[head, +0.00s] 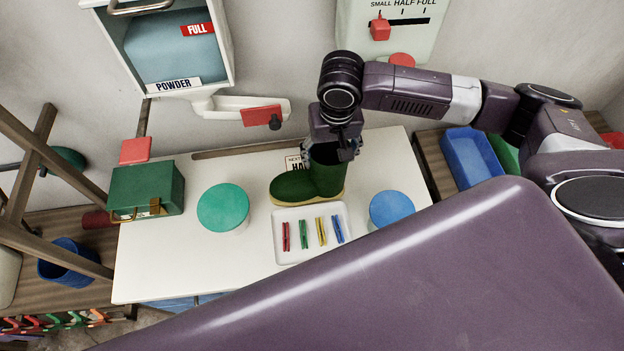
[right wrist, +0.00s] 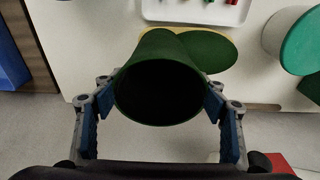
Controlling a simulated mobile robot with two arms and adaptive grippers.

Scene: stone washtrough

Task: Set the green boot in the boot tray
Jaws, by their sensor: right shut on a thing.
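The green boot (head: 308,186) with a tan sole is upright at the middle of the white table, toe to the left, just behind a small white tray. My right gripper (head: 331,150) is shut on the top of its shaft from above. In the right wrist view the two blue-padded fingers (right wrist: 163,97) press on both sides of the boot's round opening (right wrist: 158,92). I cannot tell if the sole touches the table. A blue open tray (head: 470,160) sits on the wooden bench at the right; no label shows whether it is the boot tray. My left gripper is not in view.
The white tray (head: 280,258) holds several clothespins. A green round lid (head: 223,207) and a blue one (head: 391,208) flank it. A green box (head: 146,190) stands at the table's left. A green item (head: 504,153) is beside the blue tray. A dispenser spout (head: 235,105) overhangs the table's back.

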